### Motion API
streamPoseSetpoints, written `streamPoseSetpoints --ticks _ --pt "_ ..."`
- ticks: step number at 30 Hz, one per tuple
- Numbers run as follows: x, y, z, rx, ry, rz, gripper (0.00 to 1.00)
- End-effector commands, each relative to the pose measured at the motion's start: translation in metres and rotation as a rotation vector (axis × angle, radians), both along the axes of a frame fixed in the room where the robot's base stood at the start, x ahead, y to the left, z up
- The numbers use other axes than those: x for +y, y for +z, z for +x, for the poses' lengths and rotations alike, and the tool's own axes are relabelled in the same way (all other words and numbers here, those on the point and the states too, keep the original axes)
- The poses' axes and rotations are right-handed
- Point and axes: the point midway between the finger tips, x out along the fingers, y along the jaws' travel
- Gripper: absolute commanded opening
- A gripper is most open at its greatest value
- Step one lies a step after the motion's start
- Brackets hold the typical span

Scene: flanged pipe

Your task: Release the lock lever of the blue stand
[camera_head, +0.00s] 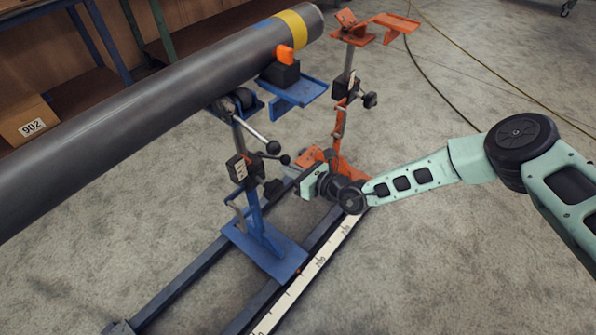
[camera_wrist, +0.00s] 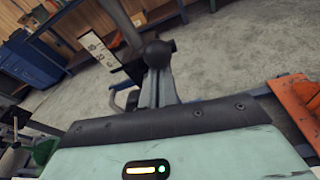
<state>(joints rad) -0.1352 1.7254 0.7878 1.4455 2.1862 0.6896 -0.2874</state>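The blue stand (camera_head: 265,250) stands upright on the rail frame under the pipe. Its post carries a dark clamp block with a white label, and this block also shows in the wrist view (camera_wrist: 98,45). In the wrist view a black ball knob (camera_wrist: 157,53) is right at the ends of my fingers (camera_wrist: 156,90). The fingers look close together; whether they grip the lever is unclear.
A longer bar with a black knob (camera_head: 272,147) slants down above the lever. The grey pipe (camera_head: 160,105) lies overhead on the stand. An orange stand (camera_head: 340,135) is close behind my gripper.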

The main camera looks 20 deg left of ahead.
Motion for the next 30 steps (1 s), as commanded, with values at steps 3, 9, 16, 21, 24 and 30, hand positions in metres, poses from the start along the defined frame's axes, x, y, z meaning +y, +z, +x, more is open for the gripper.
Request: streamPoseSetpoints --ticks 3,9,16,21,24,30 --pt "-0.006 0.012 0.002 -0.012 -0.005 0.016 0.00" --pt "-0.041 0.019 -0.008 -0.009 -0.006 0.012 0.00" --pt "-0.093 0.025 -0.028 -0.003 -0.003 0.005 0.00" --pt "-0.127 0.030 -0.040 -0.001 -0.003 0.002 0.00" --pt "-0.143 0.033 -0.046 0.000 -0.003 0.002 0.00" --pt "-0.159 0.036 -0.052 -0.001 -0.001 0.000 0.00"
